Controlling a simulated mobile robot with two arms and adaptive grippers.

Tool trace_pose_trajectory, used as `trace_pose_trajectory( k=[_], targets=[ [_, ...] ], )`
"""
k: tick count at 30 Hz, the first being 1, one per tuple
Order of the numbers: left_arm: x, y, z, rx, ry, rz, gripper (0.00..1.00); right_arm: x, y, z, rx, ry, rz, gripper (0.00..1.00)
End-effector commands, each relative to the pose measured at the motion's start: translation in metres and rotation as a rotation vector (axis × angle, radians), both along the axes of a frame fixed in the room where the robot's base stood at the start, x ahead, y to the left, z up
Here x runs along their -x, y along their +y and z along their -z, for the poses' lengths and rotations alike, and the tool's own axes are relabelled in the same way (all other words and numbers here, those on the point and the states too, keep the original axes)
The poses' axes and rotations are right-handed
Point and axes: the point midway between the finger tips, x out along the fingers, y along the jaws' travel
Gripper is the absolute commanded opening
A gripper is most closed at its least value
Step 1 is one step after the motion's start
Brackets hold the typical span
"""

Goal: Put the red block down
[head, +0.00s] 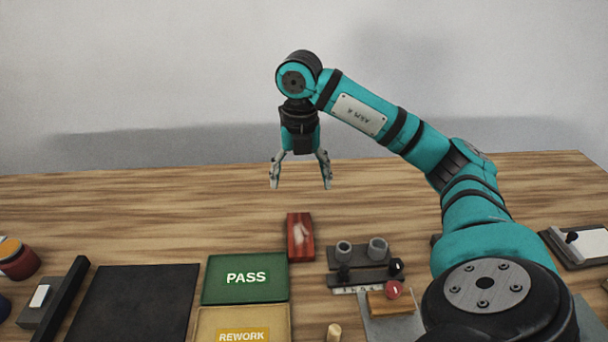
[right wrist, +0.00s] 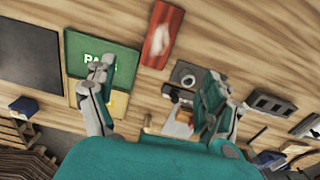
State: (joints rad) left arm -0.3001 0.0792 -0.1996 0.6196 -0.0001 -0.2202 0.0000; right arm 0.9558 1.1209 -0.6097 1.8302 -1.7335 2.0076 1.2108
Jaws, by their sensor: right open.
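The red block (head: 300,237) lies on the wooden table, just right of the green PASS tray (head: 245,293), with a pale mark on its top. In the right wrist view the red block (right wrist: 161,35) lies beyond the fingers, beside the PASS tray (right wrist: 123,64). My right gripper (head: 300,182) is open and empty, pointing down above the table behind the block. Its spread fingers also show in the right wrist view (right wrist: 155,98). My left gripper does not show.
A yellow REWORK tray (head: 205,326) is in front of the PASS tray. A dark mat (head: 135,302) lies to the left. A grey fixture with two cylinders (head: 362,254) stands right of the block. The table behind the block is clear.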

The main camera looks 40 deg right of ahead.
Motion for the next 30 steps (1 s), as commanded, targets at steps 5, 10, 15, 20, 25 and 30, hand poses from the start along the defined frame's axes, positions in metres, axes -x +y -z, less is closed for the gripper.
trace_pose_trajectory(
  k=[5,10,15,20,25,30],
  targets=[
    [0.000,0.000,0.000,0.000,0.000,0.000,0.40,0.001,0.001,0.016,0.001,0.007,0.040,0.85],
    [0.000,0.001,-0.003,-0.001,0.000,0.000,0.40,0.002,0.000,0.052,0.003,0.009,0.039,0.85],
    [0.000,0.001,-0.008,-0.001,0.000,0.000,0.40,0.001,0.001,0.088,0.000,0.008,0.038,0.85],
    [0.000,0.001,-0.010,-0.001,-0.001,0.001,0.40,0.000,0.000,0.112,0.001,0.003,0.039,0.85],
    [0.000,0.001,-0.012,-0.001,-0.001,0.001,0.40,0.000,0.001,0.123,0.000,0.001,0.037,0.85],
    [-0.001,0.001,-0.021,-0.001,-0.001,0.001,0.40,0.000,0.002,0.143,-0.001,0.007,0.037,0.85]
  ],
)
